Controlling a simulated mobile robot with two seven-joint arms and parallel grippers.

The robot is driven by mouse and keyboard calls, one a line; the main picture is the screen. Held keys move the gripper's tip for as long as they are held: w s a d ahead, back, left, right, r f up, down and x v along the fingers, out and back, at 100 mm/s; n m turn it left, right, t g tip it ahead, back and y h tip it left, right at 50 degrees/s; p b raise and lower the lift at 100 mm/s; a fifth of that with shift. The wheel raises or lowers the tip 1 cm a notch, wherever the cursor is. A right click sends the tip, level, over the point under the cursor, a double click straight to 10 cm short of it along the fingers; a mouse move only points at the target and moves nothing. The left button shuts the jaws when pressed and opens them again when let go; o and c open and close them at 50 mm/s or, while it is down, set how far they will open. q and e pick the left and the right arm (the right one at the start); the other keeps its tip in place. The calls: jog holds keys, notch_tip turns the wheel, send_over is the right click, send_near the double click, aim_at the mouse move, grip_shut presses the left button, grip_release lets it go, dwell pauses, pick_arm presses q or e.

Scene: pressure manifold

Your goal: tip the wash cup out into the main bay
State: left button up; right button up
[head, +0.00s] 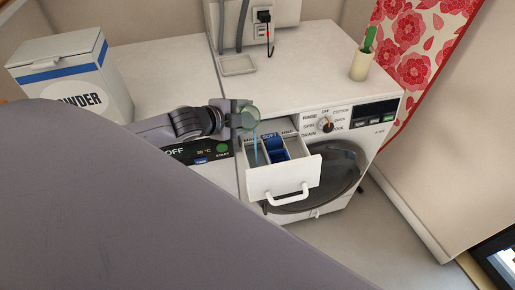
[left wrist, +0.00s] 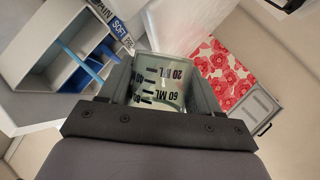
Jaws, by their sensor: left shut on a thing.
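My left gripper (head: 243,116) is shut on the wash cup (head: 250,117), a clear greenish cup. It also shows in the left wrist view (left wrist: 165,80), with black volume marks upside down. The cup is tipped above the pulled-out drawer (head: 270,184). A thin light-blue stream (head: 256,146) runs down from it into the main bay (head: 252,157), the left compartment behind the MAIN label. The stream shows as a blue streak in the left wrist view (left wrist: 78,60). The soft compartment (head: 273,149) beside it has a blue insert. My right gripper is not in view.
A powder box (head: 75,70) stands on the left machine. A holder with a green-handled thing (head: 361,63) and a small tray (head: 238,65) are on top. A floral curtain (head: 415,45) hangs at right.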

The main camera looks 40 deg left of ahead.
pick_arm(q)
jog(key=shift+r, duration=0.1)
dwell(0.5)
jog(key=shift+d+f+m+t+y, duration=0.15)
jog(key=shift+f+m+t+y, duration=0.3)
jog(key=shift+m+y, duration=0.2)
dwell(1.2)
jog(key=shift+s+d+f+m+t+y, duration=0.25)
jog(key=shift+d+f+m+y, duration=0.1)
jog(key=shift+d+f+m, duration=0.15)
dwell(1.1)
jog(key=shift+d+f+b, duration=0.1)
jog(key=shift+f+b, duration=0.25)
jog(key=shift+b, duration=0.05)
jog(key=shift+d+f+m+y+b, duration=0.1)
jog(key=shift+f+m+y+b, duration=0.4)
jog(key=shift+f+b, duration=0.85)
